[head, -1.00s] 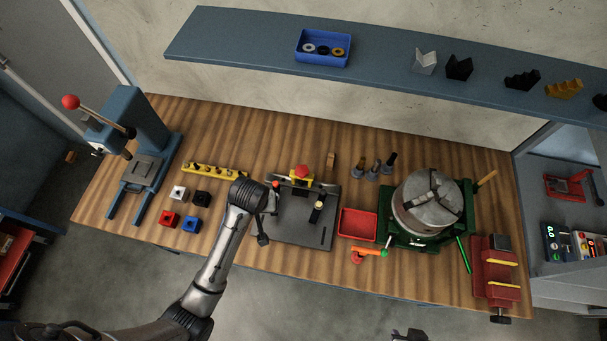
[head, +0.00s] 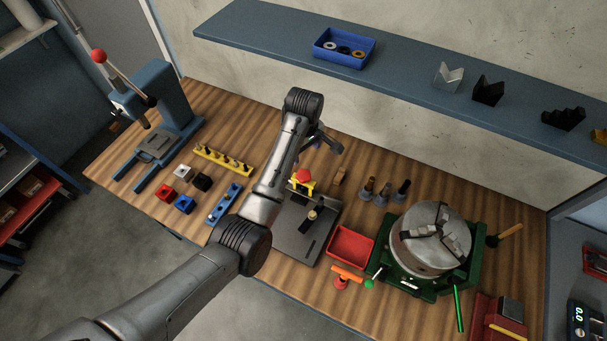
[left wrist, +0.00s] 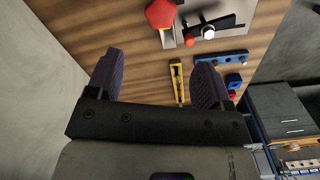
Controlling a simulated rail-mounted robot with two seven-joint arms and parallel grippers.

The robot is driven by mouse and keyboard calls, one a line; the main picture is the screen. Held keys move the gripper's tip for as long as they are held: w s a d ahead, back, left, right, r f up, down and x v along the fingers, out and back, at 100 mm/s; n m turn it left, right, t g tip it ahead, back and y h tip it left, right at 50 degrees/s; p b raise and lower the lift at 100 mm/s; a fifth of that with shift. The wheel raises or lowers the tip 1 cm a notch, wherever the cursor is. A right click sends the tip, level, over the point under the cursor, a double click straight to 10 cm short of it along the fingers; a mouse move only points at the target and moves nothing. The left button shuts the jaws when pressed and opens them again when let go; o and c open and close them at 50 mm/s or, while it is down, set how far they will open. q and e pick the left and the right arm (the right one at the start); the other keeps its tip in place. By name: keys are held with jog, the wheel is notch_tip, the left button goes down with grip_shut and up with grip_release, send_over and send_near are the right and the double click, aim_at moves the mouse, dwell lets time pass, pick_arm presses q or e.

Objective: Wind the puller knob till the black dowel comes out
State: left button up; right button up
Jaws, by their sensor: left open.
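The puller's red knob (head: 303,176) sits on a yellow bridge (head: 300,188) at the back of a dark grey plate (head: 318,250). In the left wrist view the red knob (left wrist: 160,13) is at the top edge, partly cut off, beyond the fingers. My left gripper (head: 325,143) is just behind and above the knob, apart from it. Its two fingers (left wrist: 158,62) are spread and empty. A black block with a pale-topped peg (head: 311,216) is on the plate in front of the bridge. I cannot make out the black dowel for certain. My right gripper is out of view.
A red tray (head: 352,247) and a green-based chuck (head: 432,240) stand right of the plate. Several dark pegs (head: 384,190) are behind the tray. A blue rail (head: 224,203) and coloured blocks (head: 183,204) lie left. The shelf (head: 400,68) overhangs behind.

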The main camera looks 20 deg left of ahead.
aim_at(304, 175)
pick_arm(q)
notch_tip(304, 175, down, 10)
jog(key=shift+f, duration=1.15)
jog(key=shift+c, duration=0.4)
